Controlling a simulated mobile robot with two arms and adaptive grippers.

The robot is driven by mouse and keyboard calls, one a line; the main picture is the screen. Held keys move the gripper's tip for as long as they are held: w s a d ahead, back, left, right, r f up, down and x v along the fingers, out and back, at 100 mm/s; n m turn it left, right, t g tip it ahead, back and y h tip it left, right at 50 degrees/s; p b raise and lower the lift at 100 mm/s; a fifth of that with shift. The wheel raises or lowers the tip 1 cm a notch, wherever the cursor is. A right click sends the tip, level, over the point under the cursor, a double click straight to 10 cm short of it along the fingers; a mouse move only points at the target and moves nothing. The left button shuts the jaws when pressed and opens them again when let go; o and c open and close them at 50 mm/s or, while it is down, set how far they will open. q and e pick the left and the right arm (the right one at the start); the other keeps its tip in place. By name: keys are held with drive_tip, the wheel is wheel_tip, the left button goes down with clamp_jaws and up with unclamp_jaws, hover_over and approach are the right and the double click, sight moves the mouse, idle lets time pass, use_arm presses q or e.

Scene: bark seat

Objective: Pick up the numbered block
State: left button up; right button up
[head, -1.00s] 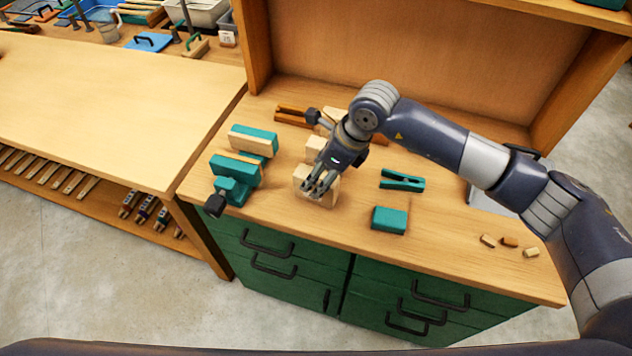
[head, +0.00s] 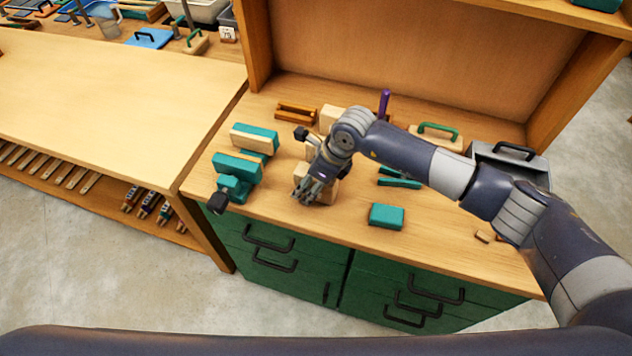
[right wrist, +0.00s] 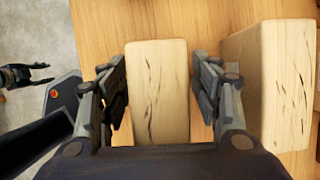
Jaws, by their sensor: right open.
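A pale wooden block (right wrist: 160,95) with dark cracks lies between the two fingers of my right gripper (right wrist: 160,92) in the right wrist view. The fingers are open, with a gap on each side of the block. I see no number on it. In the head view, my right gripper (head: 308,190) is low over the workbench and partly covers this block (head: 329,190). A small white block with dark number-like marks (head: 228,34) stands far off on the left bench. My left gripper (right wrist: 42,73) shows small at the wrist view's left edge, its fingers apart.
Another pale block (right wrist: 272,85) stands close to the right finger. A grey toolbox (head: 510,165) stands behind my right arm.

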drive_tip(key=shift+f+b, duration=0.25)
drive_tip(key=shift+b, duration=0.15)
idle(0.4)
drive_tip(key=c, duration=1.3)
